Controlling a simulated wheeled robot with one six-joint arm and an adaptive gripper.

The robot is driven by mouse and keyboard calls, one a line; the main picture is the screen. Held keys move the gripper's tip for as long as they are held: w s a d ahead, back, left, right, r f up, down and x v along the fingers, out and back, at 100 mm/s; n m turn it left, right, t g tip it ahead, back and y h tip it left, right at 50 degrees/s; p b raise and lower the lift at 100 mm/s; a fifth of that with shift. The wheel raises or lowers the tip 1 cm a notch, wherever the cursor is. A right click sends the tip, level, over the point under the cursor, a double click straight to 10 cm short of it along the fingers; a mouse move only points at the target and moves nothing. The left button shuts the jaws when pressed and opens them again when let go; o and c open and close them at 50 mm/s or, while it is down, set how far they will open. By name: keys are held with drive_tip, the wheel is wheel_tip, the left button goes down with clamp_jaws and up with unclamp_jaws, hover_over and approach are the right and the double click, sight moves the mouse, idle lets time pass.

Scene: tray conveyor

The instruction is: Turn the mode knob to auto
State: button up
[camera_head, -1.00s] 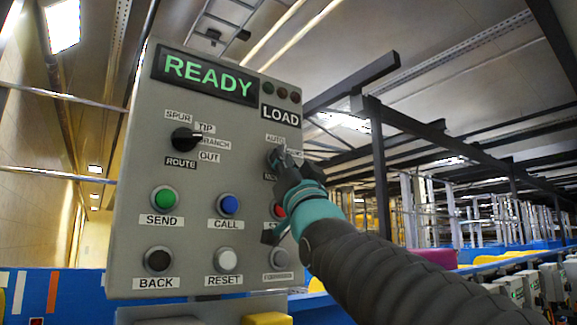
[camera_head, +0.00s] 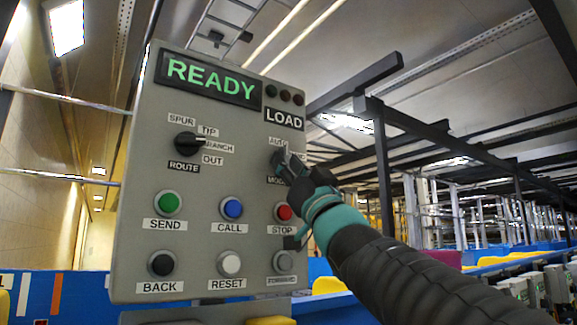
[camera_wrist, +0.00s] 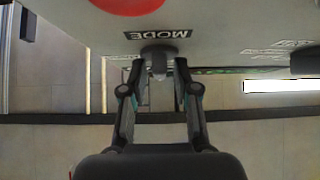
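The mode knob (camera_wrist: 158,68) is dark and sits on the grey control panel (camera_head: 190,270), under its MODE label in the upside-down wrist view. My gripper (camera_wrist: 158,72) has its two fingers apart, one on each side of the knob, with a gap seeming to show on both sides. In the head view my gripper (camera_head: 283,158) reaches the knob from the lower right and hides most of it. The AUTO label (camera_head: 278,142) shows just above the fingertips. The knob's exact pointing direction is hard to tell.
The red STOP button (camera_head: 284,212) lies just below my gripper. The black route knob (camera_head: 187,143) and several push buttons are to the left and below. The display (camera_head: 208,78) reads READY. A dark beam (camera_head: 355,85) shows behind the panel on the right.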

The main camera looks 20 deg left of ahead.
drive_tip(key=shift+f, duration=0.1)
drive_tip(key=v, duration=1.1)
drive_tip(key=shift+s+d+f, duration=0.2)
drive_tip(key=shift+d+f, duration=0.05)
idle(0.5)
